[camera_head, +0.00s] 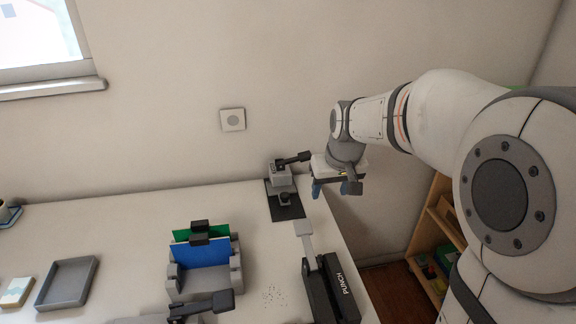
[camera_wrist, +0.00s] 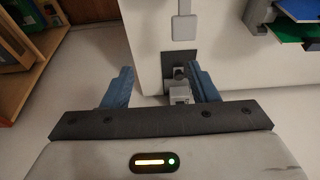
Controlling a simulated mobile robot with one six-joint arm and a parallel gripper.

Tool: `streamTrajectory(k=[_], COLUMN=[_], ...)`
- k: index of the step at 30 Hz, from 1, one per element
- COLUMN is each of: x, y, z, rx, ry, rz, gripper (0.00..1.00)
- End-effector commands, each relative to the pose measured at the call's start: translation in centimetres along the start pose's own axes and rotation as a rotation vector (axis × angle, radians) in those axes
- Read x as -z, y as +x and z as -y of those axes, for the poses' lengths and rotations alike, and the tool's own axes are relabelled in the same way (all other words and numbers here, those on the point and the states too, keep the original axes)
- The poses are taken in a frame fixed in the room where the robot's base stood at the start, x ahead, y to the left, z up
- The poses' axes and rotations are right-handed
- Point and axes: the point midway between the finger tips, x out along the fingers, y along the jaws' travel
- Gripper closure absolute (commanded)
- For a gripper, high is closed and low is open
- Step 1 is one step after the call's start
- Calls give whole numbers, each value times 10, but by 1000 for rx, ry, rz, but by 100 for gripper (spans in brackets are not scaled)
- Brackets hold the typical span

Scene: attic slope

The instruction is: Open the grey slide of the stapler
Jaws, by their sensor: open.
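No part is clearly marked as the stapler or its slide. A small grey device (camera_head: 281,179) with a black lever stands on a dark mat (camera_head: 288,212) at the table's back right corner, with a dark knob in front. In the wrist view the grey device (camera_wrist: 179,96) shows beside the right finger, on the dark mat (camera_wrist: 172,60). My gripper (camera_head: 334,189) is open and empty, its blue fingers to the right of the device, apart from it in the head view. In the wrist view its fingertips (camera_wrist: 160,72) point toward the table edge.
A black punch (camera_head: 331,290) with a light grey lever lies at the table's right edge. A grey holder (camera_head: 205,282) carries blue and green sheets. A grey tray (camera_head: 67,284) sits at left. Wooden shelves (camera_head: 436,222) stand beyond the right edge. The back middle is clear.

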Motion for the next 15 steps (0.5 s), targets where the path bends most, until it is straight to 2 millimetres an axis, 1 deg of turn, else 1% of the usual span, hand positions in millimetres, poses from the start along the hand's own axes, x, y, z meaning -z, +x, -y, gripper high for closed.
streamTrajectory(k=[1,2,3,5,6,10,12,15], x=[23,37,55,79,95,136,152,168], y=[25,36,51,75,91,143,166,190], z=[3,5,7,11,15,25,31,37], rx=[10,15,21,30,36,52,59,65], ry=[-26,-40,-60,-90,-108,-163,-187,-213], rz=[-2,-8,-15,-25,-34,-55,-66,-77], gripper=[47,47,47,47,47,47,47,47])
